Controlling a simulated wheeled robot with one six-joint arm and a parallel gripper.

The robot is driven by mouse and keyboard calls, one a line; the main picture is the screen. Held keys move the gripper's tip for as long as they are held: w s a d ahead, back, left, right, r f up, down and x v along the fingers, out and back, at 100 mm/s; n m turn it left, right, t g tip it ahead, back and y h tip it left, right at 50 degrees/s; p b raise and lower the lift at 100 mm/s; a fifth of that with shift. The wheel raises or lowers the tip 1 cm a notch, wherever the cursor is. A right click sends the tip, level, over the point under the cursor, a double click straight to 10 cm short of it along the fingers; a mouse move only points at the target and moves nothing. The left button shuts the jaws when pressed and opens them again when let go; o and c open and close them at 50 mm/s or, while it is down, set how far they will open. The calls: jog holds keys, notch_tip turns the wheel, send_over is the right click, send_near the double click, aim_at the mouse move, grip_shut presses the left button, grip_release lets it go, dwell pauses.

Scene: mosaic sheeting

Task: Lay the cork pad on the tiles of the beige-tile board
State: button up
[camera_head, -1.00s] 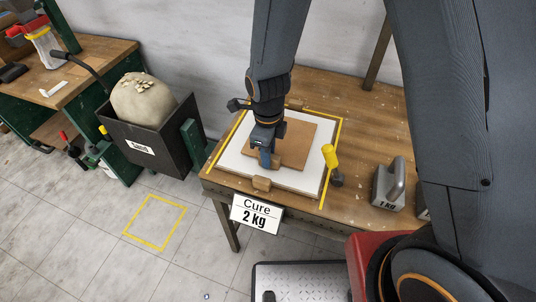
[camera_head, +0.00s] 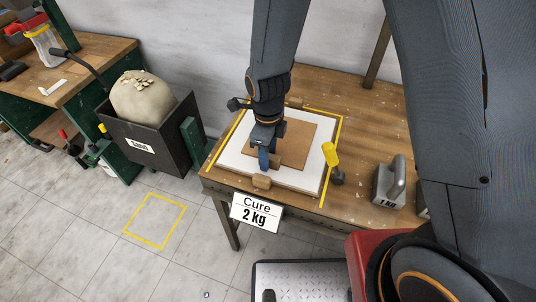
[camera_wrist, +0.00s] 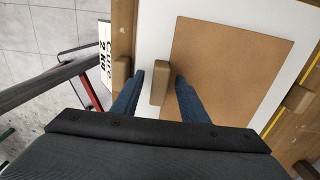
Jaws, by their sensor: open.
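The brown cork pad (camera_head: 296,142) lies flat on a white board (camera_head: 233,157) on the wooden table. It covers the middle of the board, and no beige tiles show. A small wooden grip block (camera_wrist: 160,82) stands at the pad's near edge. My gripper (camera_head: 268,160) is down at this block. In the wrist view my gripper (camera_wrist: 158,97) is open, one finger on each side of the block, with a visible gap to the left finger. The right finger overlaps the pad's edge in that view. What lies under the pad is hidden.
Wooden blocks stand at the board's near edge (camera_head: 262,182) and far edge (camera_head: 295,103). Yellow tape lines the board. A yellow-headed mallet (camera_head: 331,156) and a 1 kg weight (camera_head: 389,184) stand to the right. A "Cure 2 kg" sign (camera_head: 256,213) hangs at the table's front.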

jog(key=shift+r+b, duration=0.7)
jog(key=shift+r, duration=3.05)
jog(key=shift+w+d+r+n, duration=0.1)
jog(key=shift+d+r+n, duration=0.2)
jog(key=shift+d+n, duration=0.2)
jog(key=s+d+r+n, duration=0.2)
jog(key=d+r+n, duration=0.1)
jog(key=d+n, duration=0.6)
jog(key=s+d+r+n+t, duration=0.1)
jog(key=s+d+r+n, duration=0.2)
jog(key=d+n, duration=0.6)
jog(key=n, duration=0.3)
jog(key=shift+r+b, duration=0.3)
jog(key=shift+d, duration=0.1)
